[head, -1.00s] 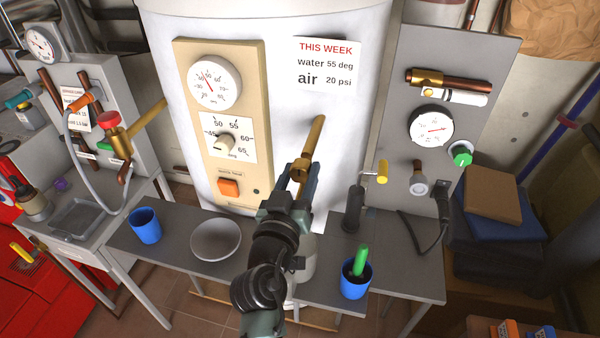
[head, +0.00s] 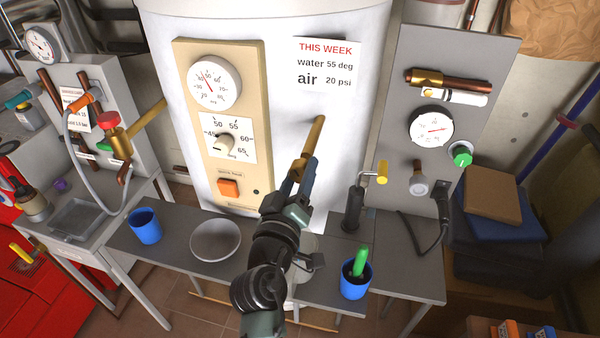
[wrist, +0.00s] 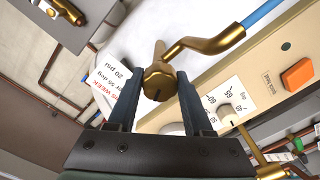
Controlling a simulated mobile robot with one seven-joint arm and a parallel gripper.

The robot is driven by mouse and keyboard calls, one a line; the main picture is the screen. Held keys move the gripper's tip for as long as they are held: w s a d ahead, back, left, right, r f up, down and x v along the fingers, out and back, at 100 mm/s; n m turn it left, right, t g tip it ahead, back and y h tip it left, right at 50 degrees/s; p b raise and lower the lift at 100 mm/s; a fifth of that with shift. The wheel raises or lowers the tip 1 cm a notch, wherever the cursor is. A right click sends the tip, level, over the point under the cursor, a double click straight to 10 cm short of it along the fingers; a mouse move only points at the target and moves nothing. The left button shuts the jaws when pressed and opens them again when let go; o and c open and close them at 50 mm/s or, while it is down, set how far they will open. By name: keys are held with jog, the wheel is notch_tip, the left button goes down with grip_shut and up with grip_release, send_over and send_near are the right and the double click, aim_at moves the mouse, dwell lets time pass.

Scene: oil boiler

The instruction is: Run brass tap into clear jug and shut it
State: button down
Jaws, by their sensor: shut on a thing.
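The brass tap (head: 316,130) sticks out from the front of the white boiler, and my arm hides its lower end in the head view. In the wrist view my gripper (wrist: 158,88) is shut on the tap's round brass knob (wrist: 158,78), with one finger on each side. The bent brass spout (wrist: 205,43) shows beside it. A straight blue stream (wrist: 264,17) runs from the spout's mouth. My gripper also shows in the head view (head: 301,172). The clear jug (head: 311,244) stands below the tap, mostly hidden behind my arm; its water level cannot be seen.
The grey bench holds a blue cup (head: 145,226), a pale bowl (head: 215,240), and a blue cup (head: 356,282) with a green handle in it. The dial panel (head: 222,120) is close on the left.

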jog(key=shift+c, duration=1.5)
grip_release()
jog(key=b+v, duration=0.2)
jog(key=v, duration=1.1)
